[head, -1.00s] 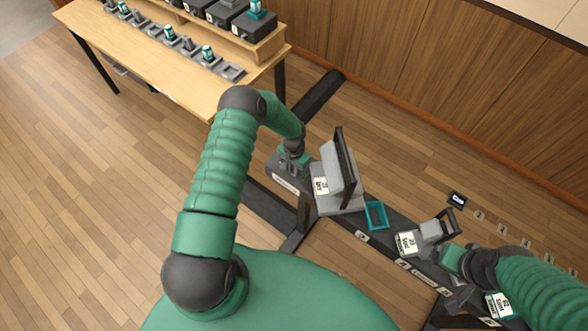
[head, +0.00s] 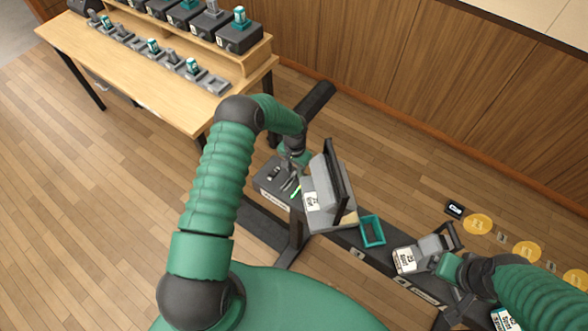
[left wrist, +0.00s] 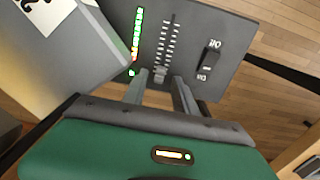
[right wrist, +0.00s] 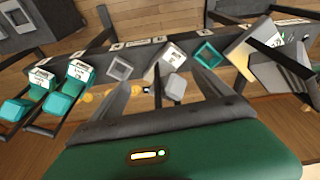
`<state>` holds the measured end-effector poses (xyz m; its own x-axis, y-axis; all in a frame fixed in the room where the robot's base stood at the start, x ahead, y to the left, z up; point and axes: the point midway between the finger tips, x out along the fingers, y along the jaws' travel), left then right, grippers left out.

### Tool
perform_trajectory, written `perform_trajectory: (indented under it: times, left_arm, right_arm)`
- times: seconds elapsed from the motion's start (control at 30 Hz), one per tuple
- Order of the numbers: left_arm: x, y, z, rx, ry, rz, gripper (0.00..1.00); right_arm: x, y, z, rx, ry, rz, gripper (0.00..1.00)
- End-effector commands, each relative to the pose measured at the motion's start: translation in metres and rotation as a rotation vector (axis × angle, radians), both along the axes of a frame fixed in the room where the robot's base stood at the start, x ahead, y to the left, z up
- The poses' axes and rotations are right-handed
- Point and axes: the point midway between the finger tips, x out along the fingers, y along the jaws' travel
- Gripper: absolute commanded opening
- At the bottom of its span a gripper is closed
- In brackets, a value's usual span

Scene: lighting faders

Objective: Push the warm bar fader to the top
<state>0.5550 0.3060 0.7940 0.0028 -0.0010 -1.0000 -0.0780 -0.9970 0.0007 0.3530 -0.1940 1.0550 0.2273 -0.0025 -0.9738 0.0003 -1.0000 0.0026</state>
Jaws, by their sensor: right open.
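The dark fader panel (head: 270,180) stands on the rail under my left arm in the head view. In the left wrist view the panel (left wrist: 190,20) has a ticked slot, a lit green and red strip (left wrist: 137,35), and a rocker switch (left wrist: 208,58). The fader cap (left wrist: 160,73) sits at the slot's end nearest my left gripper (left wrist: 160,82). The left fingers stand apart on either side of the cap; contact is unclear. My right gripper (right wrist: 170,82) is open, beside a small grey lamp (right wrist: 175,87). No readable warm label shows on the panel.
A large grey lamp unit (head: 325,195) stands right beside the fader panel. A teal frame (head: 372,231) and a labelled grey spot unit (head: 406,260) follow along the rail. Yellow discs (head: 477,224) glow on the floor. A wooden table (head: 130,75) with several devices stands far left.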

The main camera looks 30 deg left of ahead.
Motion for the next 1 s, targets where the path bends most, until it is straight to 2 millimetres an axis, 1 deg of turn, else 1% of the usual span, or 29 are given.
perform_trajectory:
  times: [0.17,0.27,0.37,0.47,0.6,0.73,0.8,0.9,1.0]
  left_arm:
    - [-0.001,0.000,0.000,-0.001,0.002,0.000,0.34]
    - [0.000,0.001,0.009,-0.001,0.000,0.001,0.34]
    - [0.001,0.001,0.029,0.001,-0.003,0.000,0.34]
    - [0.001,0.001,0.057,0.002,-0.003,-0.001,0.34]
    - [0.001,0.001,0.099,0.002,-0.004,0.001,0.34]
    - [0.002,0.000,0.133,0.002,-0.003,0.001,0.34]
    - [0.002,0.000,0.147,0.001,-0.001,-0.001,0.34]
    - [0.002,0.000,0.160,0.000,0.000,0.000,0.34]
    - [0.001,0.000,0.166,0.000,0.002,0.000,0.34]
  right_arm:
    - [0.000,0.000,0.000,0.000,0.000,0.000,0.89]
    - [0.000,0.000,-0.002,0.000,0.000,0.000,0.89]
    - [0.000,0.000,-0.005,0.000,0.000,0.000,0.89]
    - [0.000,0.000,-0.009,0.000,0.000,0.000,0.89]
    - [0.000,0.000,-0.014,0.000,0.000,0.000,0.89]
    - [0.000,0.000,-0.018,0.000,0.000,0.000,0.89]
    - [0.000,0.000,-0.019,0.000,0.000,0.000,0.89]
    - [0.000,0.000,-0.020,0.000,0.000,0.000,0.89]
    - [0.000,0.000,-0.020,0.000,0.000,0.000,0.89]
